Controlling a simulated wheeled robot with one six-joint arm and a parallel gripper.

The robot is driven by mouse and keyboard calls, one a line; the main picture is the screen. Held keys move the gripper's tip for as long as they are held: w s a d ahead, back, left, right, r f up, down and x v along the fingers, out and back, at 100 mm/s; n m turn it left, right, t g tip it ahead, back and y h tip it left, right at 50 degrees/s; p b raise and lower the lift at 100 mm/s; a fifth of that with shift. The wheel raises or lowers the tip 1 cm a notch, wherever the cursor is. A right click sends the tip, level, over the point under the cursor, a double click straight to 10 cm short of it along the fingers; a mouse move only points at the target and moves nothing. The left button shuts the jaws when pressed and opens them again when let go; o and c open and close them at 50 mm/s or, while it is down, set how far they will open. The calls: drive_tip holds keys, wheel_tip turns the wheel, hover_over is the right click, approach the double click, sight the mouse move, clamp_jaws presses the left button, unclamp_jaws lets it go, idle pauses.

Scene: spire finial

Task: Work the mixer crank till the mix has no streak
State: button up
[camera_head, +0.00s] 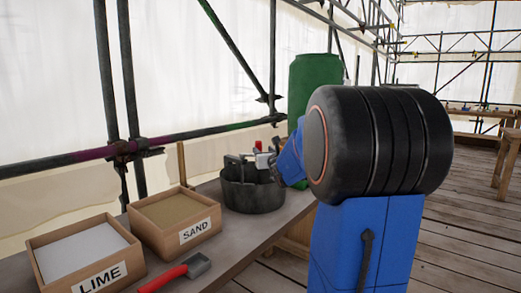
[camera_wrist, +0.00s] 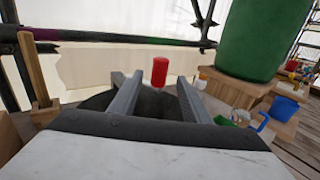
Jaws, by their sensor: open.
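The mixer is a dark round tub (camera_head: 253,197) on the bench, just beyond the sand box. Its crank handle is a red upright grip (camera_wrist: 160,72), seen in the wrist view between and beyond my finger tips; a bit of red (camera_head: 258,146) shows above the tub in the head view. My gripper (camera_wrist: 158,88) is open and empty over the tub, one finger on each side of the handle's line. I cannot tell whether the fingers reach around it. The mix inside is mostly hidden by my gripper, so no streak can be made out.
A lime box (camera_head: 82,250) and a sand box (camera_head: 174,222) stand left of the tub on the bench. A red-handled scoop (camera_head: 178,273) lies in front. A green barrel (camera_head: 312,82) stands behind. A blue bucket (camera_wrist: 285,108) is at right in the wrist view. Scaffold poles run behind the bench.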

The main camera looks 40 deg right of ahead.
drive_tip(key=shift+v, duration=2.7)
